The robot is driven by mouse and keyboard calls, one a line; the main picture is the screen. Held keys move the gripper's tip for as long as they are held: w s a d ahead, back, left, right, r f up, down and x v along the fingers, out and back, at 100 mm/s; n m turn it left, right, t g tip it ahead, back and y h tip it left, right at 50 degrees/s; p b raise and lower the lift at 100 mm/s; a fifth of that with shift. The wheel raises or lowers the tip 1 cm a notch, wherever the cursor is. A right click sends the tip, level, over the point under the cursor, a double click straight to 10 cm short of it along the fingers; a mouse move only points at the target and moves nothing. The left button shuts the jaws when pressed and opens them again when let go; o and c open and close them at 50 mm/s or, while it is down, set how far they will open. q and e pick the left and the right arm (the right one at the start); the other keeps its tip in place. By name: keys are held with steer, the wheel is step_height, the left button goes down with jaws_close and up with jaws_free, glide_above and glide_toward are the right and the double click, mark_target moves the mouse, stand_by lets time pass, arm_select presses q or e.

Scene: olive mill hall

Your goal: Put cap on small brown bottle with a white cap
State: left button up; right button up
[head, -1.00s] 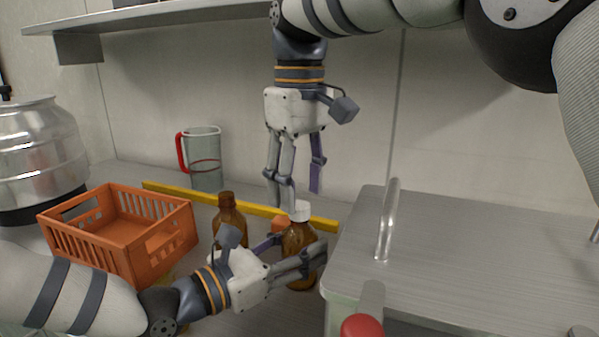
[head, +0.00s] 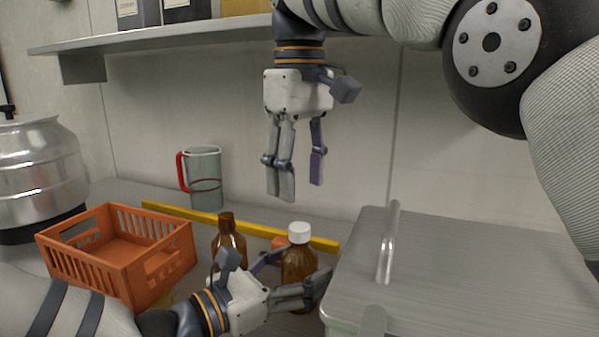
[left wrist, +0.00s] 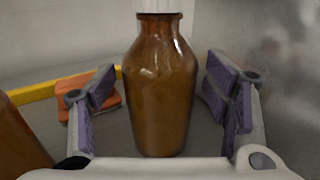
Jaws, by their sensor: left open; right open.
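The small brown bottle (head: 297,264) stands upright on the counter with the white cap (head: 299,233) on its mouth. In the left wrist view the bottle (left wrist: 162,95) stands between the fingers, with gaps on both sides; the white cap (left wrist: 160,5) shows only at the top edge. My left gripper (head: 296,277) is open around the bottle's body, without gripping it. My right gripper (head: 298,190) is open and empty, pointing down above the cap and clear of it. Whether the cap is fully tightened I cannot tell.
A second brown bottle (head: 229,243) without a cap stands left of it. An orange crate (head: 150,291), a yellow bar (head: 180,214), a small orange block (head: 279,242) and a jug with a red handle (head: 205,178) are on the counter. A grey lidded box (head: 460,270) stands close on the right.

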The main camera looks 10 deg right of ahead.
arm_select(q)
steer(key=v, duration=1.2)
